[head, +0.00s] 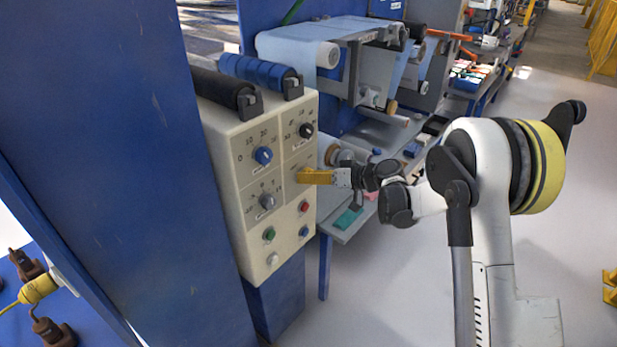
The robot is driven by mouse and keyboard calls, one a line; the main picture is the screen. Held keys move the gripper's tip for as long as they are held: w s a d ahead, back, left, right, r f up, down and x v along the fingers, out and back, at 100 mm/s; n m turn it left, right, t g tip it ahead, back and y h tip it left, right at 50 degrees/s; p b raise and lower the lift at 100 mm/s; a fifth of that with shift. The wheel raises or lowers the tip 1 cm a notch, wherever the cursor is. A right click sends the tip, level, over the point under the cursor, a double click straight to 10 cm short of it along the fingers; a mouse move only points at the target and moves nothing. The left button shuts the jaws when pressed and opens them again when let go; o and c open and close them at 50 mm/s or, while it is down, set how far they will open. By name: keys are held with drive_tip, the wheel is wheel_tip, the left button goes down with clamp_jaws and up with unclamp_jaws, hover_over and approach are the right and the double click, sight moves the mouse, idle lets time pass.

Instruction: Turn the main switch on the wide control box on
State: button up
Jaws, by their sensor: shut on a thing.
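The wide control box (238,180) is cream-coloured and stands at centre left, its face turned to the right. The face carries a blue knob (264,155), a black knob (306,130) and a grey knob (266,201) with scales around them. My gripper (302,176) has yellow fingers and reaches from the right to the face, below the black knob. It is shut on a switch there. The fingers hide that switch, so its position cannot be seen. The labels are too small to read.
Below the knobs sit a green button (268,233), a red button (304,206), a blue button (304,231) and a white button (272,258). A blue post (120,150) stands left of the box. Roller machinery (345,60) is behind. The floor at right is open.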

drive_tip(key=m+g+y, duration=0.1)
drive_tip(key=m+y, duration=0.1)
drive_tip(key=m, duration=0.2)
drive_tip(key=shift+m+g+y, duration=0.5)
drive_tip(key=shift+m+y, duration=0.6)
drive_tip(key=shift+m, duration=0.6)
drive_tip(key=o, duration=1.2)
drive_tip(key=shift+c, duration=0.2)
drive_tip(key=v, duration=1.2)
